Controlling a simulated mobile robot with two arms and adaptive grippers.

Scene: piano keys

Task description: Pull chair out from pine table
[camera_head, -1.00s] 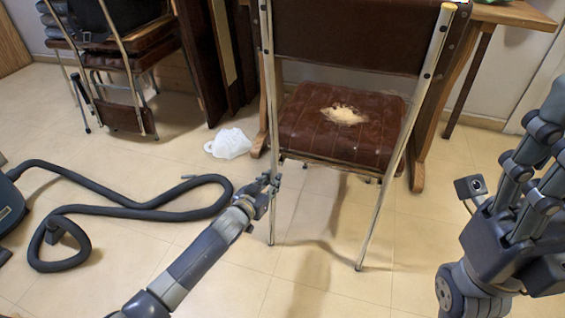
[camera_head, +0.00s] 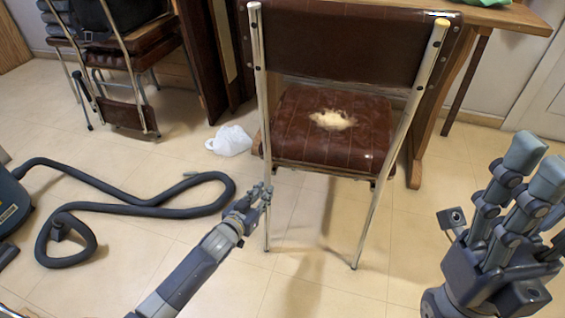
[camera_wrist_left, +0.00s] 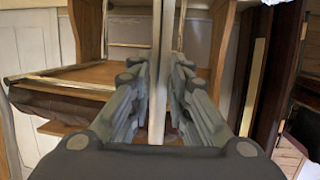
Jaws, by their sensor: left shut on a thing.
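The chair (camera_head: 335,128) has a dark brown padded seat with a torn pale patch, a brown backrest and light metal legs. It stands with its back toward me, in front of the pine table (camera_head: 510,17). My left gripper (camera_head: 264,193) is shut on the chair's left back leg, low down below the seat. In the left wrist view the leg (camera_wrist_left: 158,70) runs upright between the fingers. My right gripper (camera_head: 520,185) is raised at the right, its fingers pointing up, apart from the chair.
A vacuum cleaner (camera_head: 10,208) with a long looped hose (camera_head: 150,208) lies on the floor at the left. A white plastic bag (camera_head: 229,141) lies left of the chair. More chairs (camera_head: 125,60) stand at the back left.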

